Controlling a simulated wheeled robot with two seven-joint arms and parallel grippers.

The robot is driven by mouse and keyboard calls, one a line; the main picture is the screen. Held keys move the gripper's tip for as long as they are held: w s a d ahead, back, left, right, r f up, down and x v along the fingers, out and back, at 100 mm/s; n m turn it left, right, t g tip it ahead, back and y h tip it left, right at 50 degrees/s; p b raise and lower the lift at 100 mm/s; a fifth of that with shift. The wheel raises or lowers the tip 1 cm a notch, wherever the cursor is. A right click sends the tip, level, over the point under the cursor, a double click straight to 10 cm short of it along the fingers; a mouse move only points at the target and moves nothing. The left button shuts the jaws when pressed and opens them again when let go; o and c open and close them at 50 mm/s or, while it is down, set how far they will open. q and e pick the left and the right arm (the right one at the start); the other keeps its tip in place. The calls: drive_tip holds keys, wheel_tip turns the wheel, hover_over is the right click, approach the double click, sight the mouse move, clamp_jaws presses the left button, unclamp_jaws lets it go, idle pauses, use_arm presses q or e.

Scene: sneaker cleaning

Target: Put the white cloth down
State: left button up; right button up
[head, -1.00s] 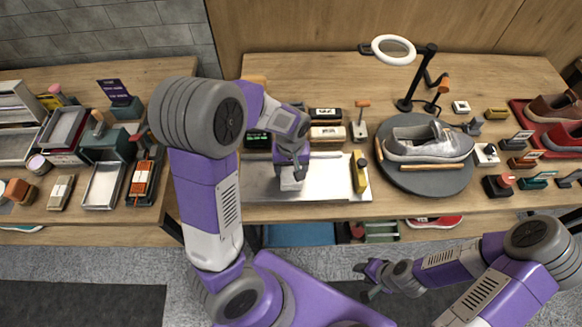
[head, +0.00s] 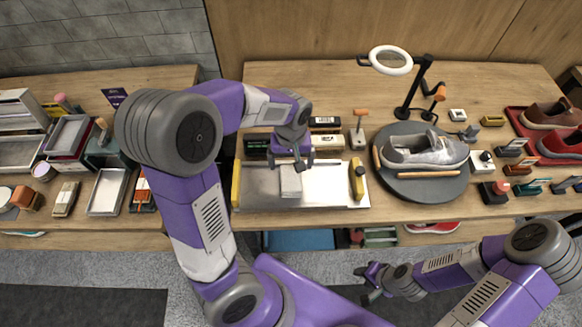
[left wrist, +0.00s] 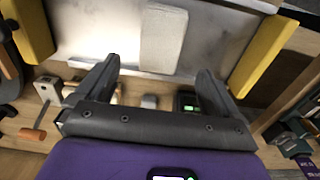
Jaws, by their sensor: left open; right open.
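The white cloth (head: 290,181) lies flat on the metal tray (head: 325,188) on the table. It also shows in the left wrist view (left wrist: 162,40), lying across the tray surface. My left gripper (head: 291,164) is open and empty, just behind and above the cloth, with the cloth apart from its fingers. In the left wrist view the two fingers (left wrist: 153,85) stand wide apart with nothing between them. My right gripper (head: 368,284) is open and empty, low in front of the table, away from the cloth.
Yellow blocks (head: 358,180) stand at the tray's ends. Behind the tray are small boxes (head: 326,124) and an orange-handled brush (head: 358,136). A grey sneaker (head: 424,150) sits on a round dark turntable (head: 425,186) to the right, under a ring lamp (head: 391,60).

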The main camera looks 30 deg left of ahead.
use_arm(q)
drive_tip(key=shift+r+p, duration=0.35)
drive_tip(key=shift+r, duration=1.75)
